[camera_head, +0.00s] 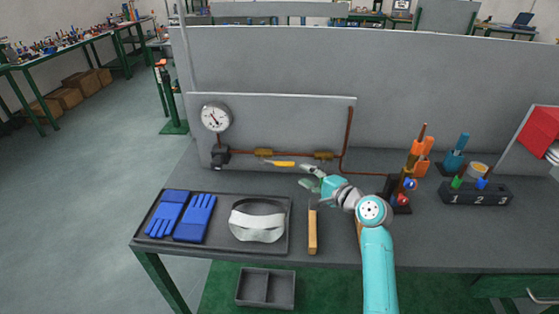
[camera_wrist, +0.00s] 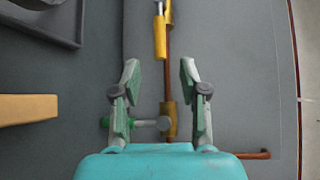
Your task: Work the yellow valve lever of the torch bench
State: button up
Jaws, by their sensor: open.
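The yellow valve lever (camera_head: 281,164) lies roughly level in front of the copper pipe on the torch bench's upright panel, below the left brass valve body (camera_head: 263,153). In the wrist view the yellow lever (camera_wrist: 160,36) is ahead of the fingertips, in line with the gap between them. My gripper (camera_head: 308,178) is to the lever's right and apart from it. In the wrist view my gripper (camera_wrist: 160,70) is open with nothing between the fingers. A second brass valve (camera_wrist: 170,120), with a grey stem and a green end, shows nearer the palm.
A pressure gauge (camera_head: 215,117) is at the panel's left. A dark tray (camera_head: 145,241) holds blue gloves and a white mask. A wooden-handled tool (camera_head: 312,232) lies right of it. Orange torches (camera_head: 422,157) and a numbered block (camera_head: 475,195) stand on the right.

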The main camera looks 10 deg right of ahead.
aim_at(288, 166)
jog(key=x, duration=1)
grip_shut()
